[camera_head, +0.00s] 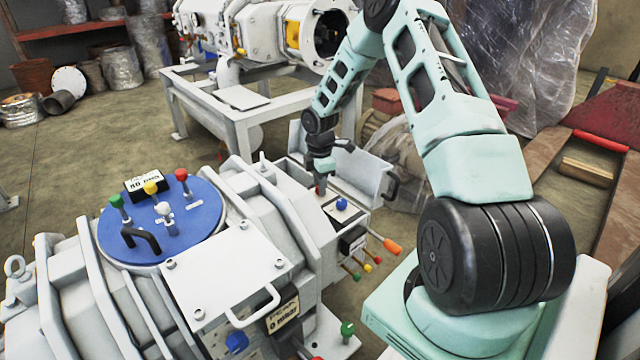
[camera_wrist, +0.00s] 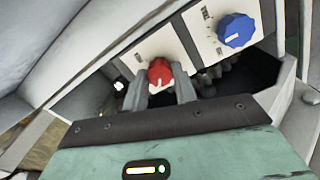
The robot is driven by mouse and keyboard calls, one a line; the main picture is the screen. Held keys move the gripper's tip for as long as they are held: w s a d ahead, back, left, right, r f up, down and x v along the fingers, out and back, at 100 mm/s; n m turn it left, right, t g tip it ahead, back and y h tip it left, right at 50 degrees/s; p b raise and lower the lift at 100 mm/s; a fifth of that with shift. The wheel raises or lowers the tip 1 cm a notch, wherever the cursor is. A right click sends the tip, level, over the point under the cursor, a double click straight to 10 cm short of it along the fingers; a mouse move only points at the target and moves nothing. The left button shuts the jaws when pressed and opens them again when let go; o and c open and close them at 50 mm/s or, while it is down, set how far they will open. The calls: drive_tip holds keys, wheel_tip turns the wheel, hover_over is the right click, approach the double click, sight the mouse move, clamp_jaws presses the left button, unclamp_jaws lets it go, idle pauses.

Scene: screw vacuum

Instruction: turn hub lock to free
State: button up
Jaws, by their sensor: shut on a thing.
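In the wrist view, a red knob (camera_wrist: 160,72) with a white mark sits on a cream plate inside an open recess of the white machine. The two fingers of my gripper (camera_wrist: 160,80) are shut on it from both sides. A blue knob (camera_wrist: 237,30) with a white mark sits on a similar plate to the right, apart from my fingers. Lettering near the knobs is too small to read surely. In the head view, my gripper (camera_head: 319,182) reaches down into the recess, and the blue knob (camera_head: 341,204) shows beside it. The red knob is mostly hidden there.
An open white cover with a black handle (camera_head: 391,189) stands close behind my gripper. An orange-tipped lever (camera_head: 392,245) and small coloured knobs stick out in front. A blue disc (camera_head: 190,225) with coloured levers lies to the left. A second white machine (camera_head: 240,30) stands behind.

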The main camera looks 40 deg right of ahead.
drive_tip(key=shift+r+m+p, duration=0.1)
drive_tip(key=shift+m+p, duration=0.2)
drive_tip(key=shift+p, duration=0.15)
drive_tip(key=shift+r+m+p, duration=0.1)
drive_tip(key=shift+m+p, duration=0.5)
drive_tip(key=shift+p, duration=0.1)
drive_tip(key=m+p, duration=0.6)
drive_tip(key=m, duration=0.1)
drive_tip(key=m+p, duration=0.2)
drive_tip(key=m, duration=0.1)
drive_tip(key=shift+m, duration=0.3)
drive_tip(key=m+p, duration=0.2)
drive_tip(key=m, duration=0.3)
drive_tip(key=shift+d, duration=0.1)
drive_tip(key=shift+f+m+p, duration=0.2)
drive_tip(key=shift+m+p, duration=0.45)
drive_tip(key=shift+m, duration=1.55)
